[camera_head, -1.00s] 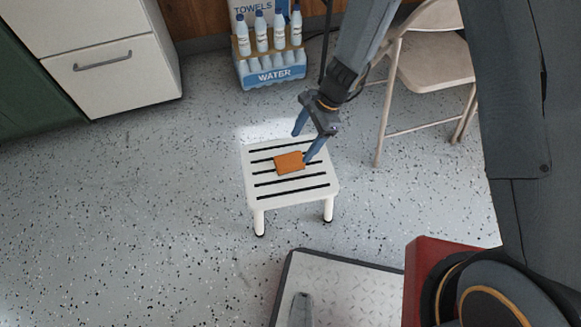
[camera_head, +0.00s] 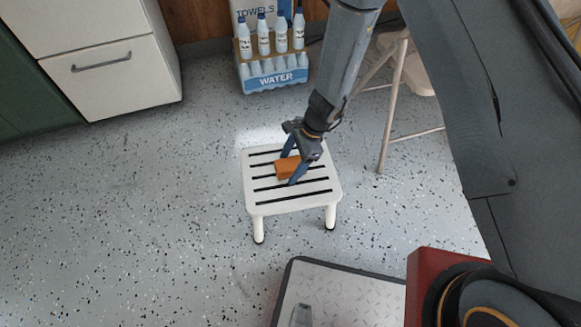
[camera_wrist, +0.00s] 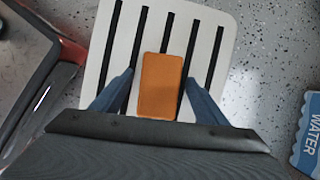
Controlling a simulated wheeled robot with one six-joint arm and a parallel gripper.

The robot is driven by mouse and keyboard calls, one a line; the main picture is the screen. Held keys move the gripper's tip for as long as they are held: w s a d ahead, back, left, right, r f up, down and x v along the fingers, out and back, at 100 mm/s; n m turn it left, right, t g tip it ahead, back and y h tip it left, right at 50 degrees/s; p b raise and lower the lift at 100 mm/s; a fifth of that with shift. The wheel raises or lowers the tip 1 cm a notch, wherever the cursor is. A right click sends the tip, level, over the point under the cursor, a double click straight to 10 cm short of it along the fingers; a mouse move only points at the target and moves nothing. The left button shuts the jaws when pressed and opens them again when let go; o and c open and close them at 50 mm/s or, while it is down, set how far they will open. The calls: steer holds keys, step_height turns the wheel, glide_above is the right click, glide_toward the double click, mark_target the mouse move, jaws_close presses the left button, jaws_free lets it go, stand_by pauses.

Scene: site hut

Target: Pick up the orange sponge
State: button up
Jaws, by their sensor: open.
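The orange sponge (camera_head: 286,168) lies flat on the slatted top of a small white stool (camera_head: 262,207). In the wrist view the sponge (camera_wrist: 160,85) sits between the two blue fingers, with a gap on each side, on the white stool top (camera_wrist: 102,50). My gripper (camera_head: 289,168) is open and low over the stool, one finger on the far side of the sponge and one on the near side. In the wrist view my gripper (camera_wrist: 160,95) shows its fingertips apart. Part of the sponge is hidden behind the gripper in the head view.
A pack of water bottles (camera_head: 273,78) stands behind the stool by the wall. A folding chair (camera_head: 395,100) is to the right. A white drawer cabinet (camera_head: 110,65) stands at the left. The floor left of the stool is clear.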

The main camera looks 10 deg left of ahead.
mark_target(290, 164)
steer(key=shift+f, duration=0.1)
stand_by(0.4)
steer(key=c, duration=1.1)
step_height(290, 164, up, 10)
steer(key=p, duration=0.3)
